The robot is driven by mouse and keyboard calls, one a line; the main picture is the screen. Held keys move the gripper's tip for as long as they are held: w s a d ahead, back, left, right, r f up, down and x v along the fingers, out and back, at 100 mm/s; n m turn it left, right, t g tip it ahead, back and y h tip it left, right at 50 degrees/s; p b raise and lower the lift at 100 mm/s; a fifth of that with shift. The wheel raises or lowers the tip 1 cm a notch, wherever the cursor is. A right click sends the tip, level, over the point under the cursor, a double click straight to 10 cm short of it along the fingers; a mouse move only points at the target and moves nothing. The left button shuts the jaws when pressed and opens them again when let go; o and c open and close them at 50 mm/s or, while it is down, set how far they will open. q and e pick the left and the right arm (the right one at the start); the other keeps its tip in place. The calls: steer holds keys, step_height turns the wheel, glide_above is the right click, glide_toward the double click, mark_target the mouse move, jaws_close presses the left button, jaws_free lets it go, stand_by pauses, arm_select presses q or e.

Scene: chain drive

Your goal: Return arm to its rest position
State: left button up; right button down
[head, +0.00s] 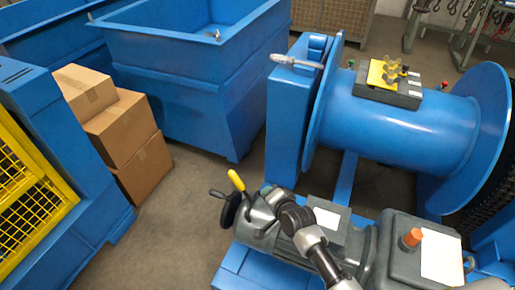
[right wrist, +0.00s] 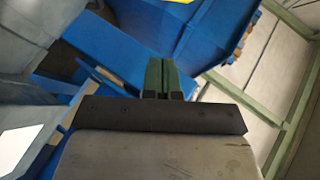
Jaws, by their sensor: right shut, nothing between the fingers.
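My right arm reaches up from the bottom of the head view, over a grey motor (head: 345,235). My right gripper (head: 267,191) shows small at the arm's far end, close to a yellow-tipped lever (head: 237,180) and a black handwheel (head: 228,209). I cannot tell whether it touches them. In the right wrist view its two green fingers (right wrist: 161,76) are together with nothing between them. My left gripper is in neither view.
A blue winch drum (head: 400,125) carries a dark box (head: 402,94) with yellow parts on top. A blue bin (head: 190,65) stands at the back, with stacked cartons (head: 118,125) and a yellow mesh guard (head: 25,200) at the left. Floor (head: 180,215) is clear between.

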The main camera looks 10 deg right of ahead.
steer(key=s+d+f+n+g+h+p, duration=0.1)
steer(key=s+d+f+n+g, duration=0.1)
steer(key=s+f, duration=0.45)
steer(key=s+d+f+n+g+h, duration=0.15)
steer(key=s+f, duration=0.25)
steer(key=f, duration=0.5)
steer(key=s+d+f+n+g, duration=0.2)
steer(key=s+f, duration=0.3)
steer(key=s, duration=0.7)
steer(key=s+d+f+n+g+h+p, duration=0.1)
steer(key=s+d+f+n+g, duration=0.2)
steer(key=s, duration=0.9)
steer(key=s+d+f+n+g+p, duration=0.1)
steer(key=s+f+n, duration=0.4)
steer(key=s, duration=0.7)
step_height(320, 180, down, 3)
steer(key=shift+s+d+r+g, duration=0.15)
steer(key=shift+s+d+g, duration=0.1)
steer(key=shift+d+g, duration=0.6)
steer(key=c, duration=1.8)
jaws_free()
steer(key=shift+a+h, duration=0.2)
steer(key=shift+h, duration=0.05)
steer(key=shift+c, duration=0.2)
